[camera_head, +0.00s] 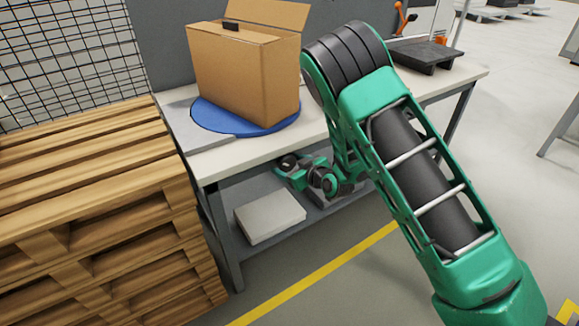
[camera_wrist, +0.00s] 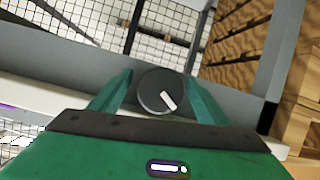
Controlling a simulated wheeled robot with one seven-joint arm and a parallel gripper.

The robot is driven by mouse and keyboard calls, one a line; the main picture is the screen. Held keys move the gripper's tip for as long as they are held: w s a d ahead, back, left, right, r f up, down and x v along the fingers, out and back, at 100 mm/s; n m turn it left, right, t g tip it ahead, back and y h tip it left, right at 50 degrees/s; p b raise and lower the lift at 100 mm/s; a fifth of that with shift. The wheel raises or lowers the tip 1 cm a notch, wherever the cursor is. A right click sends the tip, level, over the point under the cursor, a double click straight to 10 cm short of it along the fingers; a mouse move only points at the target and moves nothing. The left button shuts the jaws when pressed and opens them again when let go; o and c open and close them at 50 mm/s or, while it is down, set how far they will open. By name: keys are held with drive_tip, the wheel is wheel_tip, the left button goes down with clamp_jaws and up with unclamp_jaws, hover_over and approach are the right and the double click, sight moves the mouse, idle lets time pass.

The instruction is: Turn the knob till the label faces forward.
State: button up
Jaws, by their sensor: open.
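A dark round knob (camera_wrist: 153,84) with a white pointer mark shows in the wrist view, its mark slanting down to the right. My gripper (camera_wrist: 158,88) is open, with one green finger on each side of the knob. I cannot tell whether the fingers touch it. In the head view, a cardboard box (camera_head: 240,75) with a raised flap stands on a blue turntable (camera_head: 215,122) on the table. A small dark piece sits at the box's top edge. No label shows on the box faces in view. The knob is not visible in the head view.
The white tabletop (camera_head: 318,118) has a grey plate (camera_head: 193,130) at its left and a dark block (camera_head: 424,54) at its far right. A pale box (camera_head: 270,216) lies on the lower shelf. Stacked wooden pallets (camera_head: 90,215) stand close at the left. The floor ahead is clear.

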drive_tip(key=c, duration=1)
drive_tip(key=shift+d, duration=0.15)
drive_tip(key=shift+w+m, duration=0.1)
drive_tip(key=shift+m, duration=0.3)
drive_tip(key=shift+r+m+g+y, duration=0.1)
drive_tip(key=shift+m+g+y, duration=0.4)
drive_tip(key=shift+m+y, duration=0.55)
drive_tip(key=m+y, duration=0.1)
drive_tip(key=m, duration=0.1)
drive_tip(key=m+y, duration=0.1)
drive_tip(key=m, duration=0.1)
drive_tip(key=shift+a+m, duration=0.2)
drive_tip(key=shift+m, duration=0.05)
drive_tip(key=shift+y, duration=0.25)
drive_tip(key=shift+g, duration=0.3)
